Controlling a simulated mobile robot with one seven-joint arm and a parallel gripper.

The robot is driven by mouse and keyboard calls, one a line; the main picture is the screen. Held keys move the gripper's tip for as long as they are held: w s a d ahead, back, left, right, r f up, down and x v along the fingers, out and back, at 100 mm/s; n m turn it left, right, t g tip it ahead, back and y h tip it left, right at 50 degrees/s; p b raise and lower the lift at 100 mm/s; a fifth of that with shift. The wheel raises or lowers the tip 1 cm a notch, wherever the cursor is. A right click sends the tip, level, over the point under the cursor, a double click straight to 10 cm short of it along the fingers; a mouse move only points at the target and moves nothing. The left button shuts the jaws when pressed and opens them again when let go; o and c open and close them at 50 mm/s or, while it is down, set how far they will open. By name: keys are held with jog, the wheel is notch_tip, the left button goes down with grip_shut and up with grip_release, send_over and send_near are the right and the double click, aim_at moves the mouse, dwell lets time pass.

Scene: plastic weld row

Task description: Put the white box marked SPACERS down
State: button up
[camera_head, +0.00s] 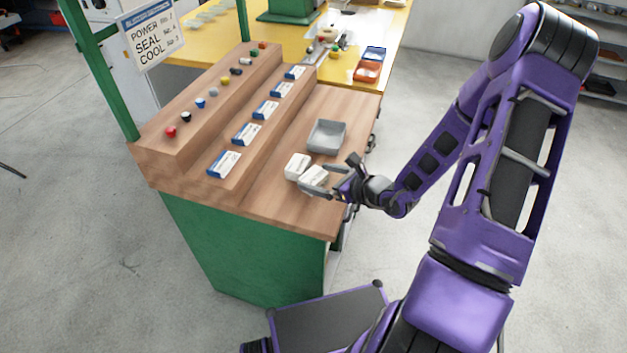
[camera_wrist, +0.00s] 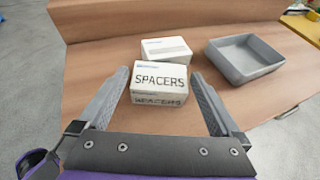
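The white box marked SPACERS (camera_wrist: 160,83) is between the tips of my gripper (camera_wrist: 160,78), whose two grey fingers lie along its left and right sides. In the head view the box (camera_head: 314,175) sits at my gripper (camera_head: 319,178), over the front part of the wooden bench top (camera_head: 290,208). The lettering faces the wrist camera. I cannot tell whether its underside touches the bench.
A second white box (camera_wrist: 166,49) stands just behind the SPACERS box. A grey open tray (camera_wrist: 243,57) is to the right, empty. A stepped wooden rack (camera_head: 195,125) with labels and coloured knobs borders the bench on the left. Bare bench lies in front.

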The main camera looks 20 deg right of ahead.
aim_at(319, 180)
jog(key=c, duration=1.2)
jog(key=shift+r, duration=0.1)
notch_tip(319, 180, up, 9)
jog(key=shift+f+p, duration=0.2)
jog(key=shift+p, duration=0.95)
jog(key=shift+m+t+h, duration=0.3)
jog(key=shift+m+h, duration=0.2)
jog(key=shift+h, duration=0.1)
jog(key=shift+s+a+f+p, duration=0.55)
jog(key=shift+a+f+p, duration=0.15)
jog(key=shift+a+f, duration=0.15)
jog(key=shift+s+a+f+p, duration=0.5)
jog(key=shift+a+f+p, duration=0.2)
jog(key=shift+a, duration=0.15)
